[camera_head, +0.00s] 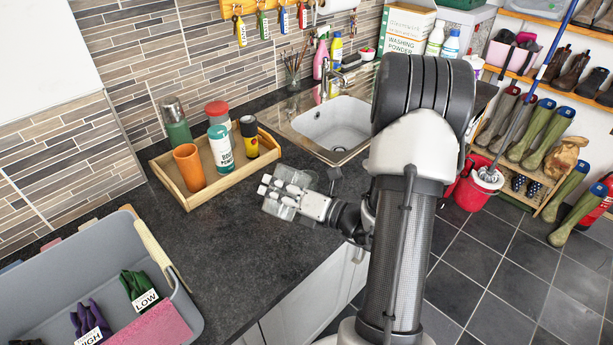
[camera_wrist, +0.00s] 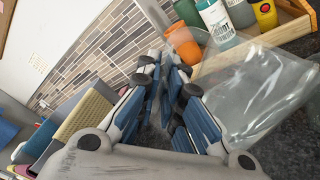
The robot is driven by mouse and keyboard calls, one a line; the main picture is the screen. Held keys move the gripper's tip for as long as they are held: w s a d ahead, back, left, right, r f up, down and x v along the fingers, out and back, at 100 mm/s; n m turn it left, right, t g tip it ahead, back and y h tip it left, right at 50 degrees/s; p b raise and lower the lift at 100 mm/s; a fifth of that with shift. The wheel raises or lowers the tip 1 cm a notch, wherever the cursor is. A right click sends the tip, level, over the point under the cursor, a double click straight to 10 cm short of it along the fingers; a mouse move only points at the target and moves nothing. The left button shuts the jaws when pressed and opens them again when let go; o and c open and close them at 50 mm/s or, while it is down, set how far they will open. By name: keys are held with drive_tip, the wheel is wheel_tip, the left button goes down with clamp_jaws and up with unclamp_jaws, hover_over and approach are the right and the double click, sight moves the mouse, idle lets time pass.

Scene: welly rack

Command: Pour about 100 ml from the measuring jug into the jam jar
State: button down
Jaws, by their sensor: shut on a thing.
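The measuring jug (camera_head: 280,209) is clear and hard to make out against the dark worktop. My gripper (camera_head: 277,186) is shut on it, over the worktop in front of the wooden tray. In the wrist view the jug (camera_wrist: 262,90) spreads as a large clear body to the right of my gripper (camera_wrist: 168,72), whose blue-padded fingers are close together. I cannot tell the jug's liquid level, or whether it touches the worktop. I cannot make out the jam jar in either view.
A wooden tray (camera_head: 168,167) holds an orange cup (camera_head: 189,168), a white-and-teal bottle (camera_head: 221,150) and other containers. A sink (camera_head: 333,128) lies behind right. A grey crate (camera_head: 187,318) with gloves stands front left. The dark worktop (camera_head: 215,240) between is bare.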

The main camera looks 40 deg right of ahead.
sight(269, 200)
drive_tip(key=shift+d+r, duration=0.1)
drive_tip(key=shift+d, duration=0.05)
drive_tip(key=shift+w+d+r+m+p, duration=0.2)
drive_tip(key=shift+d+r+m+p, duration=0.1)
drive_tip(key=shift+m+p, duration=0.15)
drive_tip(key=shift+w+d+r+m+p, duration=0.15)
drive_tip(key=shift+d+r+m+p, duration=0.2)
drive_tip(key=shift+r+m+p, duration=0.45)
idle(1.3)
